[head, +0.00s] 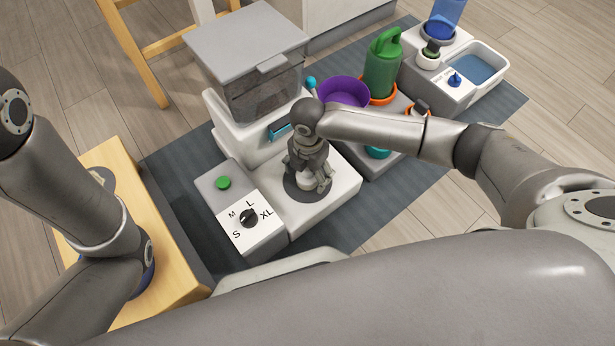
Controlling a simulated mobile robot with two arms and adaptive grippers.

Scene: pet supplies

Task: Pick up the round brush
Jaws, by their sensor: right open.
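My right gripper (312,184) is open and points down over the dark round plate (290,191) on the white base of the pet feeder. A small pale shape shows between its fingers, too covered to name. I cannot pick out the round brush with certainty. A small turquoise knob-like end (311,82) shows beside the feeder's bin, and another turquoise piece (377,153) shows partly behind my right arm. I cannot tell whether either belongs to the brush. My left gripper is not in view; its arm is at the left.
The feeder has a grey lidded bin (246,42), a green button (223,183) and a size dial (248,217). A purple bowl (343,91), green watering can (382,62) and water basin (478,72) stand behind. A wooden table (112,152) is at left.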

